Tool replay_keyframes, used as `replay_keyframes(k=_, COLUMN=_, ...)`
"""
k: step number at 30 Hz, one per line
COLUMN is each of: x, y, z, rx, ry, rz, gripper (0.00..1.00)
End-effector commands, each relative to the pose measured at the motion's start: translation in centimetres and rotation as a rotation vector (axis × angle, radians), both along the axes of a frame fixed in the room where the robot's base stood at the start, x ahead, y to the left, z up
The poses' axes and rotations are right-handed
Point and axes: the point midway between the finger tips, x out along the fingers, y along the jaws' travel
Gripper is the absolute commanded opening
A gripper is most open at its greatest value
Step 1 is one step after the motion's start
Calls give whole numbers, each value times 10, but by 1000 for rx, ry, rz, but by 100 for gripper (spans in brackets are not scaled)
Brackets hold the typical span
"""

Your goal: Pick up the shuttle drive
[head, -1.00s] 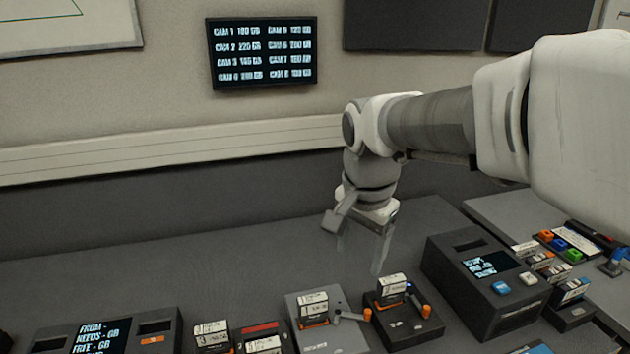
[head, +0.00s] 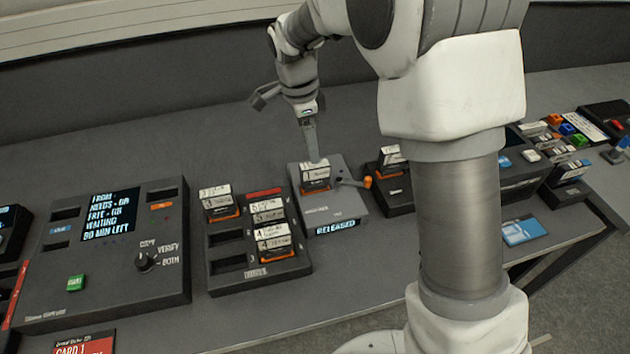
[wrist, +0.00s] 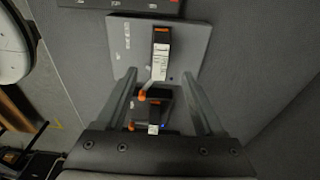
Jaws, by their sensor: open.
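A drive with a white label and orange base (head: 316,175) stands upright in the grey dock (head: 345,208), whose small screen reads RELEASED. I take it for the shuttle drive, though its label is too small to read. It also shows in the wrist view (wrist: 160,55), just ahead of the fingertips. My gripper (head: 312,155) points down close above this drive. In the wrist view my gripper (wrist: 158,76) is open, with nothing held between its fingers. Whether a finger touches the drive cannot be told.
A lever with an orange knob (head: 367,182) sits at the dock's right. A dark dock (head: 395,195) with another drive stands further right, partly behind my arm. A rack (head: 283,272) with several drives is at the left, beside a large control box (head: 120,290).

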Motion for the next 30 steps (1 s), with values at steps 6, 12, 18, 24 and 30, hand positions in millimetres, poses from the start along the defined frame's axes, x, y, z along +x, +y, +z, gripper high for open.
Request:
replay_keyframes(k=6, x=1, y=-5, z=-46, rx=0, ry=2, rz=1, gripper=70)
replay_keyframes(k=12, x=2, y=-7, z=-63, rx=0, ry=0, rz=2, gripper=70)
replay_keyframes(k=18, x=2, y=-12, z=-85, rx=0, ry=3, rz=0, gripper=70)
replay_keyframes(k=24, x=4, y=-15, z=-111, rx=0, ry=2, rz=2, gripper=70)
replay_keyframes(k=30, x=4, y=-15, z=-115, rx=1, ry=-1, rz=1, gripper=70)
